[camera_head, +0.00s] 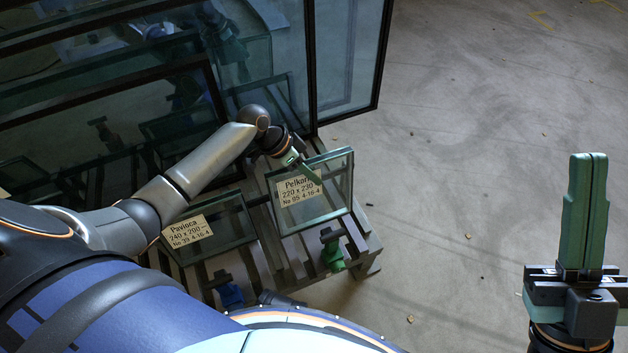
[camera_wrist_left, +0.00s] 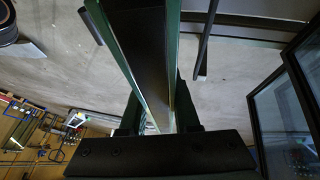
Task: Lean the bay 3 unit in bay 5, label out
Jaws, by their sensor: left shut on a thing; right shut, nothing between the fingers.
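A small glass unit labelled "Pelkar 220 x 230" (camera_head: 327,206) stands leaning back at the right end of the rack (camera_head: 366,243), its label facing me. My left gripper (camera_head: 304,168) is shut on this unit at its top edge. The left wrist view shows the green fingers beside the unit's dark edge (camera_wrist_left: 150,50). A second unit labelled "Pavloca 240 x 200" (camera_head: 222,228) leans in the rack to the left, partly hidden by my left arm. My right gripper (camera_head: 586,215) is shut and empty, pointing up, far to the right. I cannot read bay numbers.
A green clamp-like part (camera_head: 332,250) and a blue one (camera_head: 230,294) sit along the rack's front. Large dark-framed panes (camera_head: 345,60) stand close behind the rack. The concrete floor (camera_head: 470,150) to the right is clear apart from small scraps.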

